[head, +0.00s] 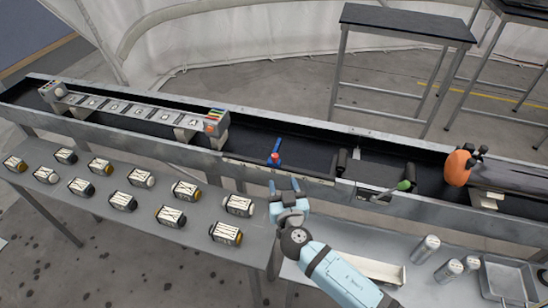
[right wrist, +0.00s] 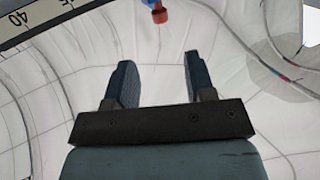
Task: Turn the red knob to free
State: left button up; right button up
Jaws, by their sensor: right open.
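The small red knob (head: 275,156) sits with a blue part (head: 277,146) at the trough's near side, in the middle of the head view. In the right wrist view the red knob (right wrist: 160,16) shows at the top edge, with only a bit of its blue part visible. My right gripper (head: 284,186) is open and empty, on the near side of the knob and apart from it. Its two fingers (right wrist: 158,62) stand apart in the wrist view, with the knob beyond the gap between them. The knob's markings cannot be read. My left gripper is not in view.
A long black trough (head: 120,138) crosses the scene. A green-tipped lever (head: 404,185) and an orange wheel (head: 459,168) are to the right. Metal cylinders (head: 426,248) and a tray (head: 507,280) are near right.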

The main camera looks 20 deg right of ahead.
aim_at(276, 159)
jog(key=w, duration=0.3)
jog(key=w+p, duration=0.1)
jog(key=w, duration=0.2)
jog(key=w+d+p, duration=0.1)
jog(key=w, duration=0.2)
jog(key=shift+w+d, duration=0.1)
jog(key=shift+w, duration=0.7)
